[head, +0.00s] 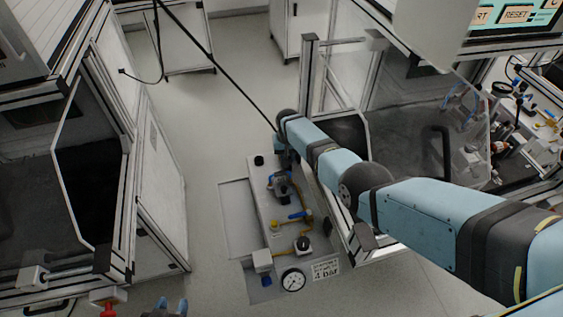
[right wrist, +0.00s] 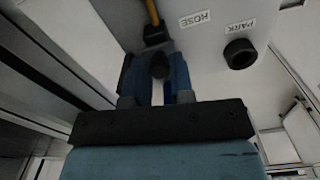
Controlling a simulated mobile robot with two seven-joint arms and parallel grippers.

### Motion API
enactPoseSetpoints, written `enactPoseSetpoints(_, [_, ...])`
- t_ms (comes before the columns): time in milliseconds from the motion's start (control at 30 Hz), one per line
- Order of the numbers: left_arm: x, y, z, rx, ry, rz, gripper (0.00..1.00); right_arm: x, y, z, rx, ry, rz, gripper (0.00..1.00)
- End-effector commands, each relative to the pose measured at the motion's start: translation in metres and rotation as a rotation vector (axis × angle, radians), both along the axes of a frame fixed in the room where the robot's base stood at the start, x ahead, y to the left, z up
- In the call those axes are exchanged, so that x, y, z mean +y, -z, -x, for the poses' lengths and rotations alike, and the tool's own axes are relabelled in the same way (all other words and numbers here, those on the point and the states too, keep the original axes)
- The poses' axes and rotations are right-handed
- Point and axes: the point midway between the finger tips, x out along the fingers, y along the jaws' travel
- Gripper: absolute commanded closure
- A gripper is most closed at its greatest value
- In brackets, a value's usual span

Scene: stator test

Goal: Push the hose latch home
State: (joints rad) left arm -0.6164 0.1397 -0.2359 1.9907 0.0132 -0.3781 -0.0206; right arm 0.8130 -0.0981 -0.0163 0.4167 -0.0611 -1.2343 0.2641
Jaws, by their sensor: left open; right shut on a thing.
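In the right wrist view, my right gripper (right wrist: 157,75) has its blue fingers on either side of a dark hose fitting (right wrist: 159,66), and is shut on it. The fitting sits at the end of a yellow hose (right wrist: 152,12), beside the label HOSE (right wrist: 195,19). Which part of it is the latch, and how far in it is, I cannot tell. My left gripper (head: 171,307) is open and empty at the bottom edge, apart from the panel.
A black round PARK port (right wrist: 240,53) is beside the fitting. The panel also carries a pressure gauge (head: 293,280), a black knob (head: 303,244) and a blue valve handle (head: 299,215). Framed machine enclosures stand left and right.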

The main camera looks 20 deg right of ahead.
Motion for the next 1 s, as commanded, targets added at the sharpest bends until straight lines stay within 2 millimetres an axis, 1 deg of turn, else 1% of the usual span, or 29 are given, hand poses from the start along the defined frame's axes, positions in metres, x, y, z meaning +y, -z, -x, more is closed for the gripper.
enactPoseSetpoints(333, [-0.001, -0.003, -0.002, -0.008, 0.001, 0.003, 0.57, -0.001, -0.001, -0.002, -0.002, 0.0, -0.003, 1.0])
enactPoseSetpoints(367, [-0.001, -0.003, -0.002, -0.009, 0.001, 0.003, 0.57, -0.001, -0.001, -0.002, -0.002, 0.0, -0.003, 0.73])
enactPoseSetpoints(400, [-0.001, -0.003, -0.002, -0.008, 0.0, 0.004, 0.57, -0.001, -0.001, -0.002, -0.002, 0.0, -0.003, 0.64])
enactPoseSetpoints(467, [-0.001, -0.003, -0.002, -0.008, -0.001, 0.003, 0.57, -0.001, -0.001, -0.002, -0.002, 0.0, -0.003, 0.51])
enactPoseSetpoints(767, [0.0, -0.003, -0.002, -0.007, -0.001, 0.001, 0.57, -0.001, -0.003, -0.002, -0.001, 0.0, -0.003, 0.51])
enactPoseSetpoints(867, [0.0, -0.006, -0.002, -0.003, -0.001, 0.0, 0.57, -0.001, -0.011, -0.002, -0.002, 0.0, -0.003, 0.51])
enactPoseSetpoints(1000, [0.001, -0.018, -0.001, -0.001, -0.002, -0.001, 0.57, -0.001, -0.037, -0.002, -0.004, 0.0, -0.002, 0.51])
